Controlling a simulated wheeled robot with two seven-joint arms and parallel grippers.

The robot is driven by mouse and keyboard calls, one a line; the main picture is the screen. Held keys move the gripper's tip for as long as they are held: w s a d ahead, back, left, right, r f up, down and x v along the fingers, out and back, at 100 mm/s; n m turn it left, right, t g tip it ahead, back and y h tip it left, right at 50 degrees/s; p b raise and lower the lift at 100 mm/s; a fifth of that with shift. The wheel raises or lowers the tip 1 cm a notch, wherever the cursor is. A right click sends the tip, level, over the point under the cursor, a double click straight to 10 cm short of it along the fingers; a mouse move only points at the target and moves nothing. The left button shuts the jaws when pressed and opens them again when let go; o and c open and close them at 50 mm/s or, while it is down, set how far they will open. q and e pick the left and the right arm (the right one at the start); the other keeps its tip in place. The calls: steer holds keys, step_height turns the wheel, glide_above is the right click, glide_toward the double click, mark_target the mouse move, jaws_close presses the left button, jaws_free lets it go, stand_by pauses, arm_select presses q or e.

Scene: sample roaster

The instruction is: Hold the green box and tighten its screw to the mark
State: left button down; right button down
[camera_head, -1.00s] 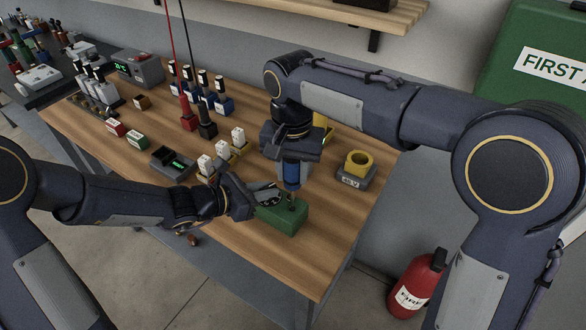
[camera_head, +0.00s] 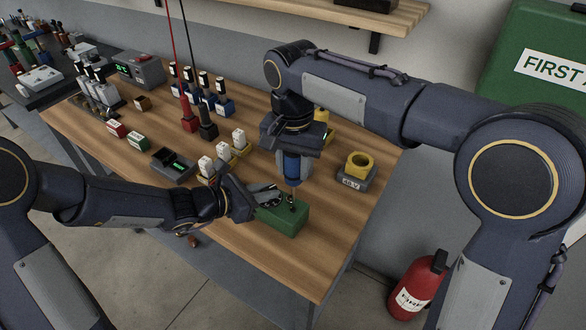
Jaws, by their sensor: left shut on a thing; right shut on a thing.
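The green box (camera_head: 285,220) sits on the wooden bench near its front right edge. Its small dark screw (camera_head: 292,206) shows on the top face; the mark is too small to make out. My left gripper (camera_head: 268,197) is shut on the box at its left end. My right gripper (camera_head: 291,152) points down above the box, shut on a blue-handled screwdriver (camera_head: 291,170). The screwdriver is upright with its thin shaft over the screw; I cannot tell whether the tip touches it.
A grey block with a yellow ring (camera_head: 359,163) stands right of the box. White-topped items (camera_head: 206,165) and a dark device with a green display (camera_head: 173,165) lie behind my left arm. A fire extinguisher (camera_head: 417,284) stands on the floor at right.

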steer(key=shift+r, duration=0.25)
steer(key=shift+r, duration=2.5)
arm_select(q)
steer(key=c, duration=1.3)
jaws_free()
steer(key=shift+s+a+r, duration=0.2)
steer(key=shift+a, duration=0.2)
steer(key=v, duration=1.1)
